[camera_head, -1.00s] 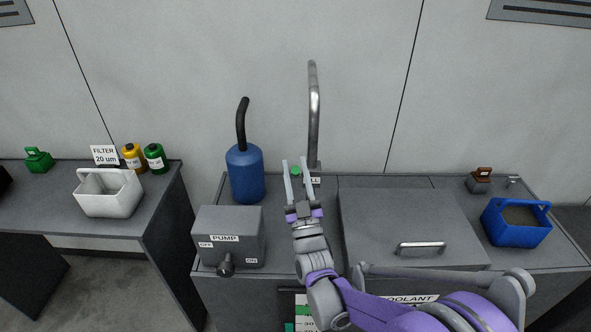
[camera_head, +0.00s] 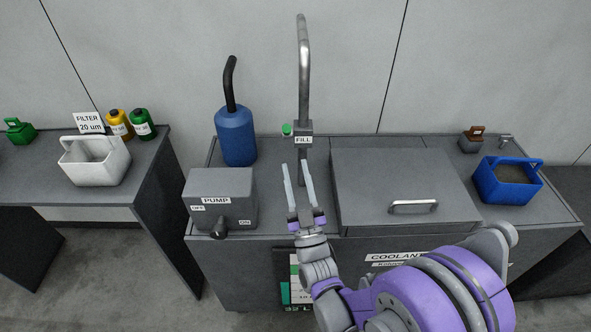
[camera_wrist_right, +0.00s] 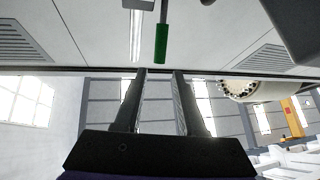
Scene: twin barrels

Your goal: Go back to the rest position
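My right gripper (camera_head: 299,186) is in the middle of the head view, pointing up the picture with its two fingers apart and nothing between them. It shows in front of the coolant cabinet, below the metal spout (camera_head: 304,80) and its FILL block (camera_head: 303,140). In the right wrist view its fingers (camera_wrist_right: 160,76) are also apart and empty, and a green cylinder (camera_wrist_right: 161,43) shows beyond the tips. My left gripper is not in view.
The cabinet top carries the pump box (camera_head: 221,200), a blue bottle (camera_head: 236,137), a closed lid (camera_head: 402,180) with a handle, and a blue basket (camera_head: 490,184). A white basket (camera_head: 96,172) stands on the left table. Floor shows between the two.

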